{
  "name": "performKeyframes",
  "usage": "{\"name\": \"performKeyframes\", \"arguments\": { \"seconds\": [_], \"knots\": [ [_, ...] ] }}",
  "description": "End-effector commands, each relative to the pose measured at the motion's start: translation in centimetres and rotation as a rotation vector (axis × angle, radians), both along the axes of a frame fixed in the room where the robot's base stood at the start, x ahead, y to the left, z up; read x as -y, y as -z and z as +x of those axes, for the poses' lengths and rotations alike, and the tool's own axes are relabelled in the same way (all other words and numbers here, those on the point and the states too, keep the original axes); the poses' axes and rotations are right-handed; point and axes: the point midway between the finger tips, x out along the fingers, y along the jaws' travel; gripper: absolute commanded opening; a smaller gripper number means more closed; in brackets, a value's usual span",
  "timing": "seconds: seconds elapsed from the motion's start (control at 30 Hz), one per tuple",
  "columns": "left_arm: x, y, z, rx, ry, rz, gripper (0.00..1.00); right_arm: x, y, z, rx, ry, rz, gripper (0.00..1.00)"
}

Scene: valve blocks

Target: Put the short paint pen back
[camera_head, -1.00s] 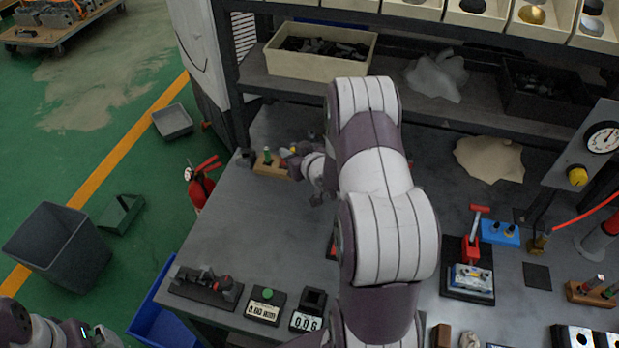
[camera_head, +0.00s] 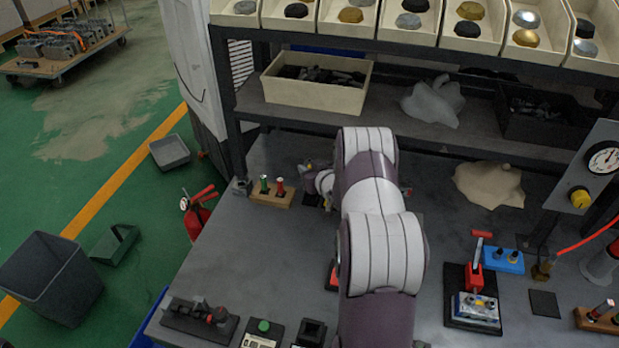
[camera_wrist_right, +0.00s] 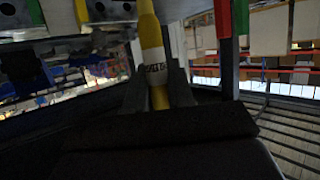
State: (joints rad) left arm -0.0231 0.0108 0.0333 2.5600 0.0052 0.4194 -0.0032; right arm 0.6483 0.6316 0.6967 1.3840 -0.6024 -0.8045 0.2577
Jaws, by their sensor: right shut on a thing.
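A wooden pen block (camera_head: 263,197) stands at the far left of the table in the head view, with a green pen (camera_head: 264,184) and a red pen (camera_head: 280,186) upright in it. My right gripper (camera_head: 308,168) is just right of this block, apart from it. In the right wrist view its fingers (camera_wrist_right: 158,88) are shut on a yellow pen (camera_wrist_right: 152,45) with a dark printed band. In the head view only a small yellow bit of it shows at the gripper. I cannot judge its length against the others. My left gripper is out of view.
A second wooden block (camera_head: 590,322) with pens is at the right edge. A shelf with a cream bin (camera_head: 315,92) runs behind. A red lever fixture (camera_head: 473,270), a blue block (camera_head: 503,261) and a gauge panel (camera_head: 590,175) stand at the right. The left-middle tabletop is clear.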

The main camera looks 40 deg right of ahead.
Motion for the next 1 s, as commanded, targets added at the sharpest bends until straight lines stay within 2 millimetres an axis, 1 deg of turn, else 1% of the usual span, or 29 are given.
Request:
{"name": "performKeyframes", "arguments": {
  "seconds": [0.03,0.1,0.17,0.4,0.53,0.57,0.6,0.63,0.87,1.0],
  "knots": [
    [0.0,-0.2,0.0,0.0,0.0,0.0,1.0,-0.1,1.2,-0.1,-0.004,0.0,0.003,0.0],
    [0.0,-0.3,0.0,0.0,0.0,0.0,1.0,0.0,2.3,-0.1,-0.004,0.001,0.003,0.0],
    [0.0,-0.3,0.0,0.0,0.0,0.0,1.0,0.0,2.8,-0.1,-0.003,0.001,0.002,0.0],
    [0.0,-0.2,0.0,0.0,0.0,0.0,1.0,0.0,3.0,-0.1,-0.001,0.0,0.001,0.0],
    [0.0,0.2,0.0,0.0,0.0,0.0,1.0,0.0,3.5,-0.1,-0.001,0.0,0.001,0.0],
    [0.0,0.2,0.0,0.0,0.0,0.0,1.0,0.0,3.4,-0.1,-0.001,0.0,0.001,0.26],
    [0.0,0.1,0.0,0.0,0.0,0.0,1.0,0.0,3.3,-0.1,-0.001,0.0,0.0,0.39],
    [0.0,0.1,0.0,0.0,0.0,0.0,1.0,0.0,3.3,-0.1,-0.001,0.0,0.001,0.48],
    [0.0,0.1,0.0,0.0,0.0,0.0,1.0,0.0,3.3,-0.1,-0.001,0.0,0.0,0.48],
    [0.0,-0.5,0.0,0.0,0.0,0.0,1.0,0.0,2.7,-0.3,-0.001,0.0,0.001,0.48]
  ]
}}
